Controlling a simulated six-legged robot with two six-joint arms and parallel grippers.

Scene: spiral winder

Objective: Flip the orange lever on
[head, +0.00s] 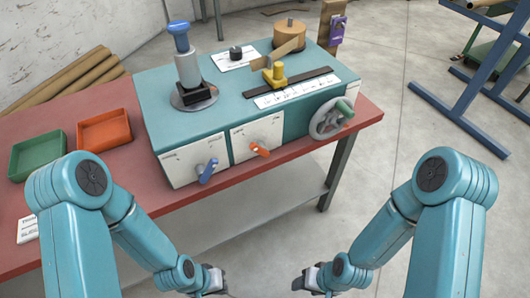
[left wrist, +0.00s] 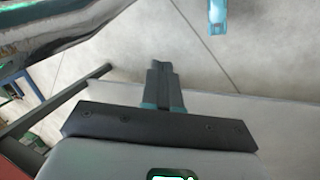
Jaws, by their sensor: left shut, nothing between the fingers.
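The orange lever (head: 260,150) is on a white front panel (head: 245,137) of the teal machine (head: 150,100). Its handle tilts down and to the right; I cannot tell its on or off state. My left gripper (head: 226,284) is low in front of the table, below and apart from the lever. In the left wrist view its fingers (left wrist: 159,66) are together and empty, over the grey floor. My right gripper (head: 298,281) is also low in front of the table, apart from everything; its finger gap is too small to make out.
A blue lever (head: 207,170) is on the panel left of the orange one. A handwheel (head: 331,119) is on the right. Green (head: 38,154) and orange (head: 104,131) trays sit on the red table (head: 352,117). The floor in front is clear.

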